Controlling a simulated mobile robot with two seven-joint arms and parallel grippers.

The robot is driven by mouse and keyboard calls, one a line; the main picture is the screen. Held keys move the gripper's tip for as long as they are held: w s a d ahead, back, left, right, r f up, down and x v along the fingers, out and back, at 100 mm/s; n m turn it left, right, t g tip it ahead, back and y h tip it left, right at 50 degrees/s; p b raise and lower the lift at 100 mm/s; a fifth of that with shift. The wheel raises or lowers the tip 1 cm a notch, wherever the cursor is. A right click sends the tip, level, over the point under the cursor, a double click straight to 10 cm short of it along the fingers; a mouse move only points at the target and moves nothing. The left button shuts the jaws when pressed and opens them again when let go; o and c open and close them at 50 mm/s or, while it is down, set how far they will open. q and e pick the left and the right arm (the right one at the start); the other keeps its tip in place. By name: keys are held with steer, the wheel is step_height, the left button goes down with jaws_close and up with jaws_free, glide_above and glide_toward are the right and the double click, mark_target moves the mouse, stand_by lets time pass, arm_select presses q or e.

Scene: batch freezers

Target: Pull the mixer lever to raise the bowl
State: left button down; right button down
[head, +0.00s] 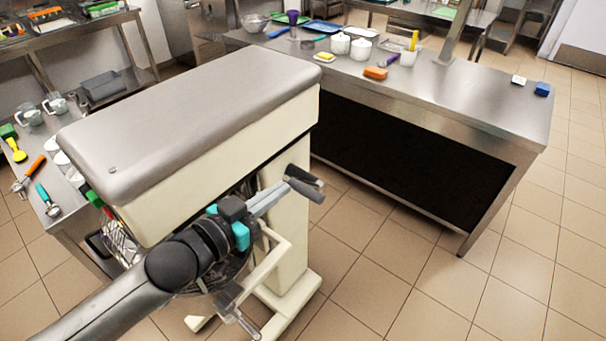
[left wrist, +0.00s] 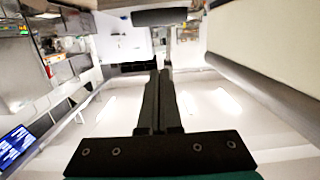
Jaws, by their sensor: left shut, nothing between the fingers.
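The mixer (head: 220,110) is a large cream machine with a grey top. Its lever (head: 304,189), with a dark grip, sticks out from the side of the column. In the left wrist view, a dark bar that looks like the lever grip (left wrist: 160,17) lies crosswise beyond the fingertips. My left gripper (head: 280,191) is shut and empty, its fingers pointing at the lever. It appears close to the grip in the head view; I cannot tell whether they touch. The bowl is mostly hidden behind my arm and the mixer head. My right gripper is not in view.
A side table at left holds scoops and measuring jugs (head: 55,104). The tiled floor (head: 420,270) at right is clear.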

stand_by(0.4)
arm_select(q)
glide_above(304, 187)
steer(key=shift+d+f, duration=0.4)
steer(key=shift+f, duration=0.2)
steer(key=f, duration=0.2)
steer(key=shift+s+a+f+p, duration=0.25)
steer(key=shift+s+f+p, duration=0.05)
steer(key=shift+s+f, duration=0.1)
steer(key=shift+s+a+f, duration=0.15)
steer(key=shift+s+f, duration=0.1)
steer(key=shift+f, duration=0.2)
